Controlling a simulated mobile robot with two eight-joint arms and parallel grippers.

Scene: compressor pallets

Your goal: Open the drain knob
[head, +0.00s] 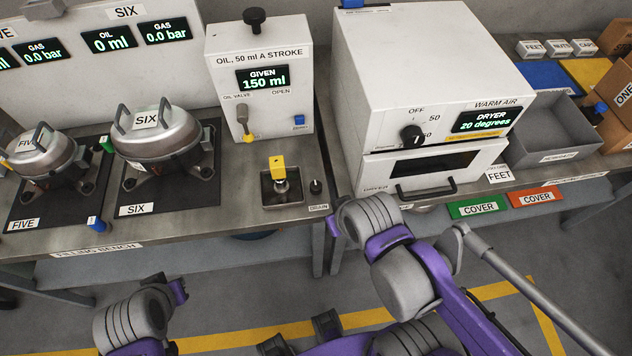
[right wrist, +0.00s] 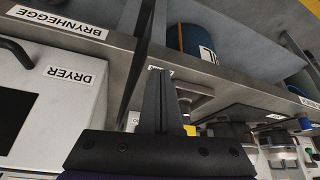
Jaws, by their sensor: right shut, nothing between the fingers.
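The drain knob (head: 316,187) is a small black knob standing on the bench, right of a square sink (head: 268,201) and behind the DRAIN label (head: 318,207). My right gripper (head: 336,218) is at the bench's front edge, close to that label and in front of the knob; its fingers are hard to make out from the head. In the right wrist view, its dark fingers (right wrist: 162,100) are together and empty. They partly cover the drain label (right wrist: 155,69), and the knob cannot be made out there. My left arm shows at the lower left, but its fingers do not show.
A lidded pot (head: 155,135) stands left. A blue drum (right wrist: 195,42) is under the bench.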

